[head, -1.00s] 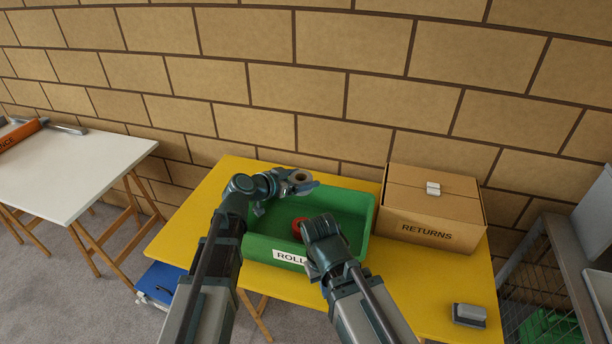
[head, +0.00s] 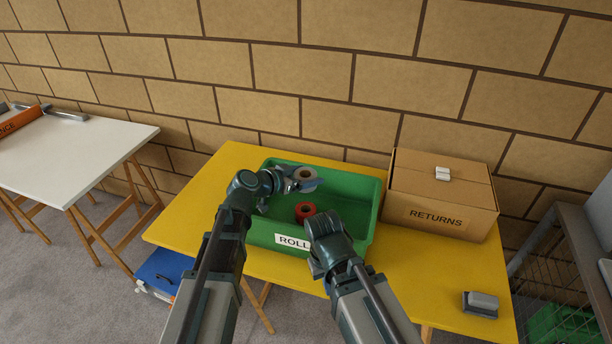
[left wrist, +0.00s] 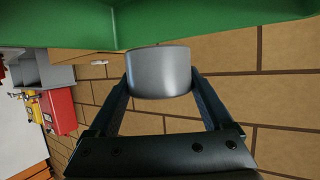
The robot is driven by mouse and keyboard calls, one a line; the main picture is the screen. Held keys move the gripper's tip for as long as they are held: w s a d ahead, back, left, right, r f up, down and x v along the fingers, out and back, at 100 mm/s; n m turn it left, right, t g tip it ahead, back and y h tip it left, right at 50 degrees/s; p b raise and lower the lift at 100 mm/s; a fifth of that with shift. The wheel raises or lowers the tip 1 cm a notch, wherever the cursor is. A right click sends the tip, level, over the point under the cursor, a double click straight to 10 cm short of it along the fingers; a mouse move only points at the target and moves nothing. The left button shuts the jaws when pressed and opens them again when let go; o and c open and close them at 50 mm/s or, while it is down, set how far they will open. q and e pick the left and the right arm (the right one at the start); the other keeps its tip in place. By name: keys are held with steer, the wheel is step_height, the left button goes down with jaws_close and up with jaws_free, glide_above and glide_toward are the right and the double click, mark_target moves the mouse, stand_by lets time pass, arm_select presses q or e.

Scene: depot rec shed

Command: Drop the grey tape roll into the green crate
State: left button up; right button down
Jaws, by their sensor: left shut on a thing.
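My left gripper (head: 300,181) is shut on the grey tape roll (head: 305,174). It holds the roll above the green crate (head: 352,185), over the crate's back part. In the left wrist view the grey roll (left wrist: 159,72) sits between the two fingers, with the green crate (left wrist: 215,28) along the top edge. The crate stands on the yellow table and its front label starts with "ROLL". My right gripper (head: 325,232) is by the crate's front wall. I cannot make out its fingers clearly.
A red roll (head: 305,211) lies inside the crate. A cardboard "RETURNS" box (head: 435,213) stands right of the crate on the yellow table (head: 400,292). A small grey object (head: 480,303) lies at the front right. A white table (head: 75,150) stands at the left.

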arm_select(q)
steer(key=o, duration=1.2)
steer(key=p+v, duration=0.5)
steer(key=v, duration=0.9)
steer(key=shift+w, duration=0.1)
